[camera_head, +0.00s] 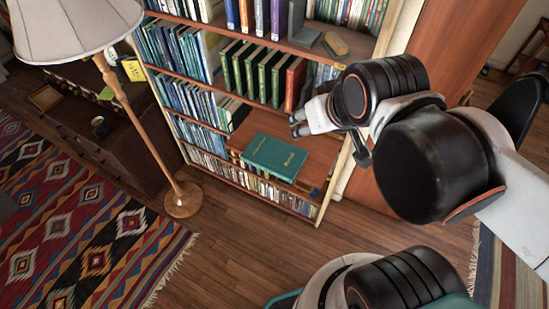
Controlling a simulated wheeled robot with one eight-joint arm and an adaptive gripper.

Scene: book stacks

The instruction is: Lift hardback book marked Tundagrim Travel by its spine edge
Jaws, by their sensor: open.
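A teal hardback book (274,157) with small gold lettering on its cover lies flat on a wooden ledge (318,149) of the bookcase. The lettering is too small to read, so I cannot tell whether it says Tundagrim Travel. My gripper (296,123) is just above and behind the book's upper right side in the picture, apart from it. It is small and partly hidden by my own arm. It is open, with nothing seen in it.
The bookcase (218,133) holds rows of upright books, with green and red volumes behind the ledge. A floor lamp (140,110) stands left of it. A dark low cabinet (100,130) and a patterned rug (80,220) are further left. The wooden floor (235,245) in front is clear.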

